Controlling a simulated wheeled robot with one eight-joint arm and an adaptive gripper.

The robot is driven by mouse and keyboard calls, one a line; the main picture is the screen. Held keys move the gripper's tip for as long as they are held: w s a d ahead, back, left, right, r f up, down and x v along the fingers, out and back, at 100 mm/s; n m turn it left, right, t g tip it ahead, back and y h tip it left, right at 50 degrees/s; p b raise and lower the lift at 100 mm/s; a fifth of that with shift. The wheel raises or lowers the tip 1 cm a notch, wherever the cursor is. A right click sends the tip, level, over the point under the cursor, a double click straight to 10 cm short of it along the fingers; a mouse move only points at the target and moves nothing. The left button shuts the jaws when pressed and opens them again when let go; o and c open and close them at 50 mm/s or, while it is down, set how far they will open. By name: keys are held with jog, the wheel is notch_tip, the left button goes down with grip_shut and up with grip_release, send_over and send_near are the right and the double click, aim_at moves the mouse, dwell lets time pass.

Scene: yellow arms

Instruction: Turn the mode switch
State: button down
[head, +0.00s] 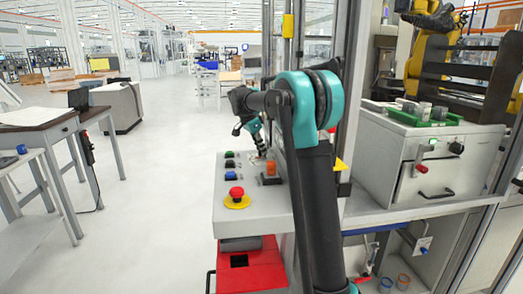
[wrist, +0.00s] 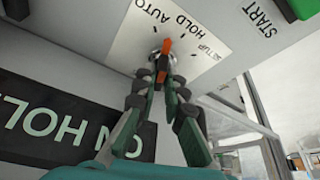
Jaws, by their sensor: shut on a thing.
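The mode switch is an orange-marked knob (wrist: 166,46) on a white label plate (wrist: 150,38) reading AUTO, HOLD and SETUP. Its orange end points up in the wrist view, toward the lettering near HOLD; I cannot tell the exact mark. My gripper (wrist: 161,72) has its two dark fingertips closed on the knob, one on each side. In the head view my gripper (head: 262,153) reaches down to the far part of the grey control panel (head: 260,205). The knob is not clear there, hidden by the fingers and arm.
The panel carries a red emergency stop button (head: 236,192) on a yellow base, several small push buttons along its left edge, and an orange part (head: 271,167) on a dark base close to my arm. A grey cabinet (head: 425,165) stands right. Open floor lies left.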

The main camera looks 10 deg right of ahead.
jog(key=shift+w+m+g, duration=0.15)
jog(key=shift+m+g, duration=0.75)
jog(key=shift+m, duration=1.2)
jog(key=c, duration=1.6)
grip_release()
jog(key=shift+r, duration=0.1)
jog(key=v, duration=1.2)
jog(key=shift+a, duration=0.2)
